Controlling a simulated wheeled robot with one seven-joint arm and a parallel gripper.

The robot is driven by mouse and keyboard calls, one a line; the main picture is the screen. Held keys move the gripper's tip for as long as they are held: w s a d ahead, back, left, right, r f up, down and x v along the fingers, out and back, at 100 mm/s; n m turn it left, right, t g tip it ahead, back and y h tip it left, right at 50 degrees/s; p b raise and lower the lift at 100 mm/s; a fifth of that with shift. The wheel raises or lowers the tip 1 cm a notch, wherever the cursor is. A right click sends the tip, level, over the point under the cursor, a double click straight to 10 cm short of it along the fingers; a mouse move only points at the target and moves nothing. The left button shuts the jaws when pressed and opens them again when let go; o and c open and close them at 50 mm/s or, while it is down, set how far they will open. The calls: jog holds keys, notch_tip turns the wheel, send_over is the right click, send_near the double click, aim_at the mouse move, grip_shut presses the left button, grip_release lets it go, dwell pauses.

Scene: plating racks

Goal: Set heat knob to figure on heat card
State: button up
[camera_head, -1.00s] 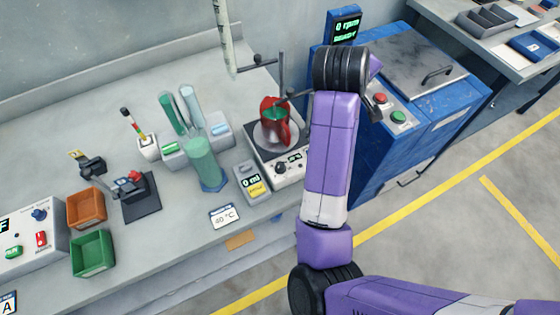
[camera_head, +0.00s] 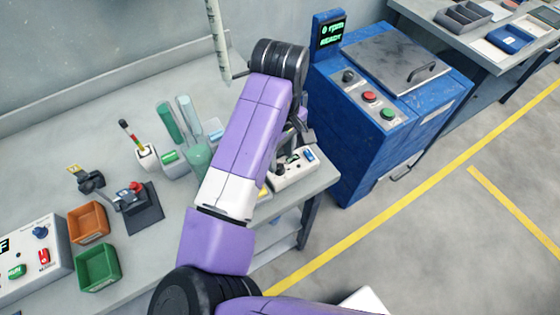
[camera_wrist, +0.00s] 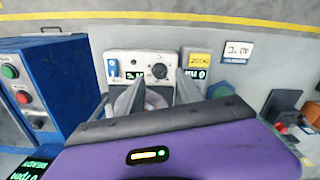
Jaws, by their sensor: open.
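The heater's white front panel (camera_head: 304,171) shows to the right of my arm in the head view, with the dark heat knob (camera_head: 279,170) partly seen. In the wrist view the panel (camera_wrist: 118,58) appears upside down, with the round black knob (camera_wrist: 159,71) at its middle right. My gripper (camera_wrist: 161,82) is open, its two grey fingers pointing toward the panel on either side of the knob in the picture; contact cannot be told. The heat card (camera_wrist: 238,51) lies right of the panel in the wrist view, upside down and too small to read well. My arm hides it in the head view.
A blue machine (camera_head: 390,105) with buttons stands right of the bench. A meter with a yellow patch (camera_wrist: 198,61) sits beside the heater. Glass cylinders (camera_head: 170,122), an orange bin (camera_head: 88,222) and a green bin (camera_head: 98,268) stand to the left.

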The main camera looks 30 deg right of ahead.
aim_at(280, 167)
jog(key=shift+f, duration=1.85)
grip_shut()
